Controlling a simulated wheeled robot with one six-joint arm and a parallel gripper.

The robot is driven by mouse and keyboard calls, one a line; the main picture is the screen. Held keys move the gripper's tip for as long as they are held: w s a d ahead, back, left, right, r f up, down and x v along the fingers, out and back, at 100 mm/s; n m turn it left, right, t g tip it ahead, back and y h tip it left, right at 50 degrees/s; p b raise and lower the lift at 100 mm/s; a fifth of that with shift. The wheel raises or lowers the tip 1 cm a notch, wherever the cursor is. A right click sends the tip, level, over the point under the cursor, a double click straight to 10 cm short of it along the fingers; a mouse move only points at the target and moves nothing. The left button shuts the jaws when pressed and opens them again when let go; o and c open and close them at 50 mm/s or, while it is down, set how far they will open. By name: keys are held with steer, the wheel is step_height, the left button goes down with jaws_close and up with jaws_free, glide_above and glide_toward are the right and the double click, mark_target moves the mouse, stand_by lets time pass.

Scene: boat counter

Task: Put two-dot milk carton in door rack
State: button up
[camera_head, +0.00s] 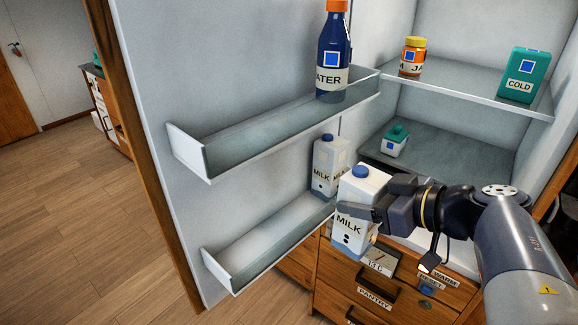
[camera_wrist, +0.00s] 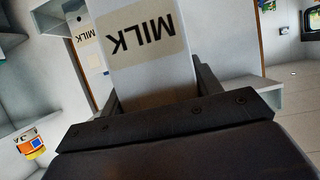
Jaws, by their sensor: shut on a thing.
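The two-dot milk carton (camera_head: 353,226) is white with a blue cap, a MILK label and two dark dots. My gripper (camera_head: 362,215) is shut on it and holds it upright, in front of the right end of the lower door rack (camera_head: 237,281). In the wrist view the held carton (camera_wrist: 150,75) fills the space between the fingers, with its label upside down. The upper door rack (camera_head: 195,158) holds a blue water bottle (camera_head: 333,60) at its right end. A second milk carton (camera_head: 326,160) stands at the right end of the lower rack, partly hidden behind the held one.
The left and middle of the lower rack are empty. Fridge shelves on the right hold an orange jar (camera_head: 412,58), a teal COLD box (camera_head: 524,75) and a small teal-lidded container (camera_head: 395,141). Wooden drawers (camera_head: 375,292) with labels stand below.

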steer(key=w+a, duration=0.4)
steer(key=w+a+f, duration=0.1)
steer(key=w+a, duration=0.7)
steer(key=a, duration=0.1)
steer(key=shift+w+a+f, duration=0.1)
steer(key=shift+w+f, duration=0.05)
steer(key=shift+w, duration=0.05)
step_height(320, 180, down, 5)
steer(key=shift+f+b, duration=0.1)
steer(key=shift+b, duration=0.65)
steer(key=shift+w+a+f, duration=0.1)
steer(key=shift+f, duration=0.2)
steer(key=o, duration=1.6)
steer(key=shift+f, duration=0.1)
